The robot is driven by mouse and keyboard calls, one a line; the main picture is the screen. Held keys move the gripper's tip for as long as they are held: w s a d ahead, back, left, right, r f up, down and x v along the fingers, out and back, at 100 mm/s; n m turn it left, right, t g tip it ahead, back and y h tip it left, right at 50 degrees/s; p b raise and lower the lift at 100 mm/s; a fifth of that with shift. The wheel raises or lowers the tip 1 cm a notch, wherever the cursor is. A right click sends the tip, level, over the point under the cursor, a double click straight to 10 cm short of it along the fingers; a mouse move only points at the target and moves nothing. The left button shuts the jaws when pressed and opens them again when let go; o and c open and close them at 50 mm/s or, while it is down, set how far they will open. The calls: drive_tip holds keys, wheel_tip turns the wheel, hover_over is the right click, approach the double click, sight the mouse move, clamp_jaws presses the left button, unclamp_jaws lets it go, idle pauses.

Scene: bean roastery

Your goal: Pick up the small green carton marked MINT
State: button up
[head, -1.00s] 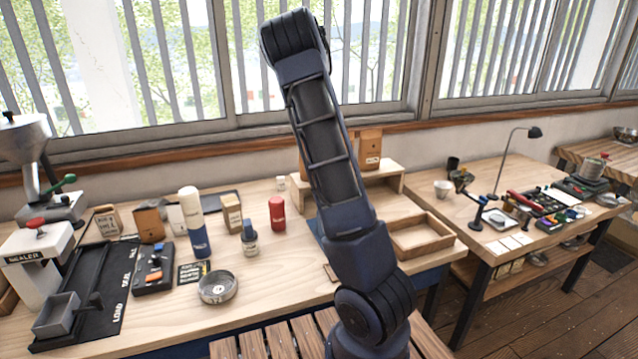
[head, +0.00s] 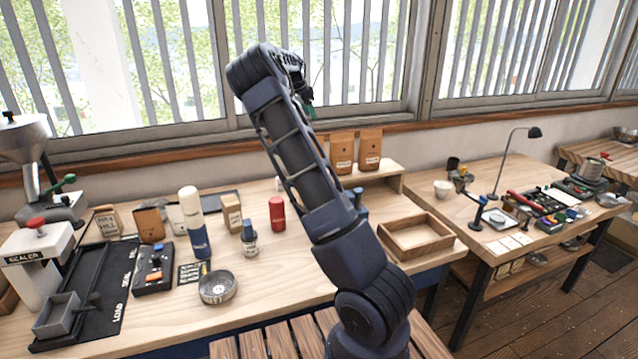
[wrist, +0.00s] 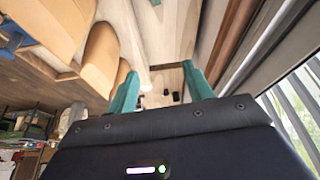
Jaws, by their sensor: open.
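I cannot make out a small green carton marked MINT in either view; my arm covers part of the bench. My gripper (head: 306,92) shows partly behind the upper end of my arm, raised in front of the window. In the wrist view its two teal fingers (wrist: 160,88) stand apart with nothing seen held between them. Tan bags (wrist: 100,60) are close beside the left finger in that view.
Two brown bags (head: 342,153) stand on a wooden riser (head: 388,176) at the back. An empty wooden tray (head: 416,246) lies at the bench's right. A red canister (head: 277,213), a white-and-blue bottle (head: 194,222) and a round metal tin (head: 217,287) stand left of my arm.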

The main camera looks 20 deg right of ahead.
drive_tip(key=f, duration=0.9)
drive_tip(key=d+f, duration=0.1)
drive_tip(key=f, duration=0.8)
drive_tip(key=d+f, duration=0.1)
drive_tip(key=f, duration=0.8)
drive_tip(key=shift+w+f, duration=0.1)
drive_tip(key=shift+f, duration=0.05)
drive_tip(key=shift+w+d+x, duration=0.15)
drive_tip(key=shift+x, duration=1.25)
drive_tip(key=shift+w+d+x, duration=0.1)
drive_tip(key=shift+w+x, duration=0.05)
drive_tip(key=shift+x, duration=1.25)
drive_tip(key=shift+c, duration=0.4)
drive_tip(key=c, duration=1)
